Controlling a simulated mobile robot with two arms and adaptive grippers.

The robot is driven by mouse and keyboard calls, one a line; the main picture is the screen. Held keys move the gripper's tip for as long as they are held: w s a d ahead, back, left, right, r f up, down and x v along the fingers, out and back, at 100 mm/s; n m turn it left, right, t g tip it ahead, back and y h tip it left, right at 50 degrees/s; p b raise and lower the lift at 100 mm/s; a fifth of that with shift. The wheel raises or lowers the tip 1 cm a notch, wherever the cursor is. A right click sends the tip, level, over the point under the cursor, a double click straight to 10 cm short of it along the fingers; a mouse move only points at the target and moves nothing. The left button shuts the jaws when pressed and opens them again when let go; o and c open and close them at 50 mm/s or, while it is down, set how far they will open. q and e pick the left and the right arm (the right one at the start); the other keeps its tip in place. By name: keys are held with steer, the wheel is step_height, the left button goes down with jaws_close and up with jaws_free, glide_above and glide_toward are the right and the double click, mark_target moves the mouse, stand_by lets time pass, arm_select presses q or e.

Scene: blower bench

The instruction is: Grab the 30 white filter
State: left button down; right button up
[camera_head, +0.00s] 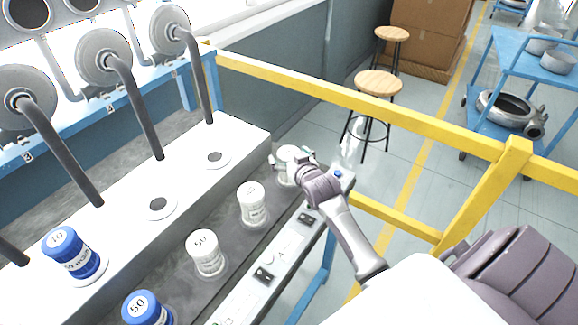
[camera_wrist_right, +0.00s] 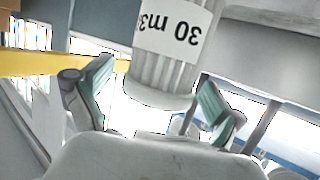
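The white filter with the "30 m3" label (camera_wrist_right: 165,45) shows upside down in the right wrist view, with its ribbed end between the two fingers. In the head view this white filter (camera_head: 287,153) stands at the far end of the grey bench, partly hidden by my gripper. My right gripper (camera_head: 290,168) is at that filter. In the right wrist view my right gripper (camera_wrist_right: 155,98) has its green-padded fingers apart on either side of the filter. A gap shows at the left finger; contact at the right finger is unclear. My left gripper is out of view.
Two more white filters, one in the middle (camera_head: 252,203) and one marked 50 (camera_head: 206,253), stand nearer in the same row. Blue filters (camera_head: 73,253) (camera_head: 148,309) are at lower left. A yellow rail (camera_head: 350,97) runs behind the bench. Dark pipes (camera_head: 135,105) rise at left.

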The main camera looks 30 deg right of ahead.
steer(key=c, duration=1.1)
steer(key=shift+c, duration=0.4)
steer(key=shift+r, duration=0.15)
